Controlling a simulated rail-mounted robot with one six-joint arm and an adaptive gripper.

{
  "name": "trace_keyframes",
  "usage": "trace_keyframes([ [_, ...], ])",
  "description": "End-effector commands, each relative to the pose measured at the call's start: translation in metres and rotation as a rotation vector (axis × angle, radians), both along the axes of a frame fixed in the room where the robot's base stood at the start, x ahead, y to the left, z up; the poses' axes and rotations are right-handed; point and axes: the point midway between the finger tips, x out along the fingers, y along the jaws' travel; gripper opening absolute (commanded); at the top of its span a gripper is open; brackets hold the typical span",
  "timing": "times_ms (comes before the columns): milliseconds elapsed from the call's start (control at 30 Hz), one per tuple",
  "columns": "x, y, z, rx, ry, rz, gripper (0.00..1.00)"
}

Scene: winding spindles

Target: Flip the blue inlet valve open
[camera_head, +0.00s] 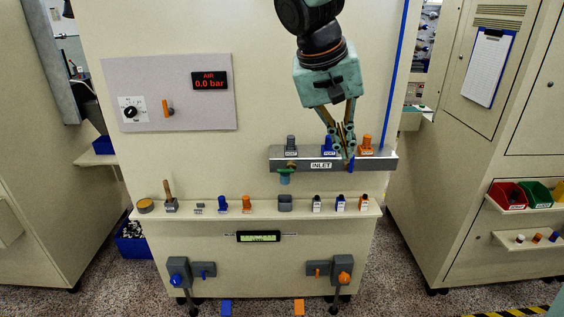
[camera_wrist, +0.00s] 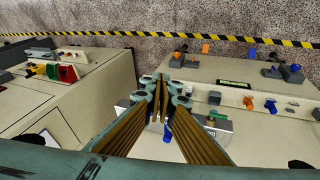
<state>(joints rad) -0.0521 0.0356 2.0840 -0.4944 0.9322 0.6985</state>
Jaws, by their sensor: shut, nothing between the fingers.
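The grey inlet manifold (camera_head: 385,164), labelled INLET, is on the upright panel. It carries a grey fitting (camera_head: 291,142), a blue fitting (camera_head: 327,145) and an orange fitting (camera_head: 367,142) on top. A small blue lever (camera_head: 351,166) shows at the manifold's front, right at my fingertips. A blue part also shows just beyond the fingers in the wrist view (camera_wrist: 168,135). My gripper (camera_head: 346,158) is shut and empty, pointing down in front of the manifold, partly hiding the blue fitting and lever. Whether it touches the lever I cannot tell.
A green-handled valve (camera_head: 285,176) hangs at the manifold's left. The air display (camera_head: 210,81) reads 0.0 bar. Below, a shelf (camera_head: 262,210) holds small bottles, coloured parts and a grey cup (camera_head: 286,203). A blue vertical pipe (camera_head: 397,70) runs up at the right.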

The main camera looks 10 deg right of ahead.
Motion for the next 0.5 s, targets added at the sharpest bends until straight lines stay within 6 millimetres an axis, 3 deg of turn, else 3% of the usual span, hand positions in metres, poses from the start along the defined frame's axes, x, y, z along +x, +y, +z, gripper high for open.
trace_keyframes([
  [500,0.072,-0.014,-0.017,-0.072,-0.010,-0.066,0.00],
])
